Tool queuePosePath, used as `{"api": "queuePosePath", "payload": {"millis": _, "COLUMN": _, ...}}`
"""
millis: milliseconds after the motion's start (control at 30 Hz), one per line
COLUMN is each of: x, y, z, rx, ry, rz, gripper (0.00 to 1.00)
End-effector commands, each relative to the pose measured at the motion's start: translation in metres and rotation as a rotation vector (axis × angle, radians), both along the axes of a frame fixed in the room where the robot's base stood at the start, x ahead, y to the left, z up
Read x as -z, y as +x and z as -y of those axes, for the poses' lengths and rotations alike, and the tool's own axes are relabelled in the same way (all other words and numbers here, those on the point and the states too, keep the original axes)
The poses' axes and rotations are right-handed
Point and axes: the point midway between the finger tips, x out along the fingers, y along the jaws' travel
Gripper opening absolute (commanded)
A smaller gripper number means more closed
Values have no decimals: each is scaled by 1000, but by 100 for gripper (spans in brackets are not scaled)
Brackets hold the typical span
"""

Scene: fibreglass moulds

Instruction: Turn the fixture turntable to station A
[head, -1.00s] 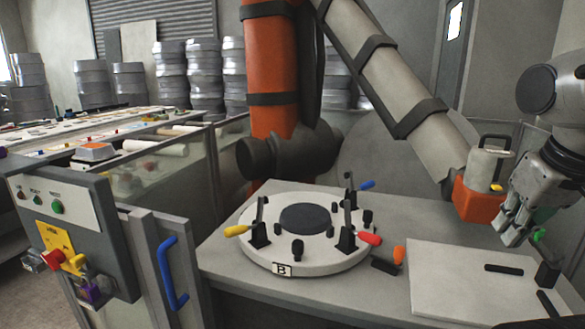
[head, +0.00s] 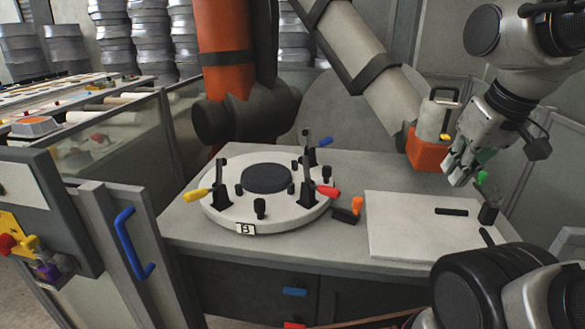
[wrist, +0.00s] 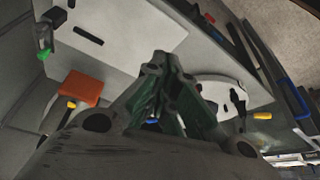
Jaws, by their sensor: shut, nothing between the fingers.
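The fixture turntable (head: 222,214) is a round white disc with a dark round centre, on the grey bench. Toggle clamps stand around it, with a yellow handle (head: 196,195), a red handle (head: 328,191) and a blue handle (head: 323,142). A tag reading B (head: 245,229) is on its front rim. My gripper (head: 457,180) is shut and empty, at the right above the bench, well apart from the turntable. In the wrist view the closed fingers (wrist: 162,60) point ahead, with part of the turntable (wrist: 222,90) to their right.
An orange and grey canister (head: 428,150) stands close left of my gripper. A white board (head: 400,222) lies at the right front with dark pieces and a green-knobbed clamp (head: 484,200). An orange-handled tool (head: 350,210) lies by the turntable. A control box with red button (head: 8,243) is left.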

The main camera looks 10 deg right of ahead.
Motion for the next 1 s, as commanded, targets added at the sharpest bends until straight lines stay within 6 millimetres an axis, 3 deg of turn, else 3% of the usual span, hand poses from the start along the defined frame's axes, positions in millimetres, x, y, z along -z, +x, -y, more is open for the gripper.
{"api": "queuePosePath", "payload": {"millis": 467, "x": 0, "y": 0, "z": 0, "rx": 0, "ry": 0, "rz": 0, "gripper": 2}}
{"api": "queuePosePath", "payload": {"millis": 667, "x": 15, "y": 6, "z": -5, "rx": -27, "ry": -1, "rz": -75, "gripper": 38}}
{"api": "queuePosePath", "payload": {"millis": 733, "x": 25, "y": 17, "z": -9, "rx": -43, "ry": -3, "rz": -140, "gripper": 49}}
{"api": "queuePosePath", "payload": {"millis": 867, "x": 35, "y": 59, "z": -21, "rx": -81, "ry": -10, "rz": -249, "gripper": 49}}
{"api": "queuePosePath", "payload": {"millis": 1000, "x": 48, "y": 119, "z": -38, "rx": -125, "ry": -21, "rz": -338, "gripper": 49}}
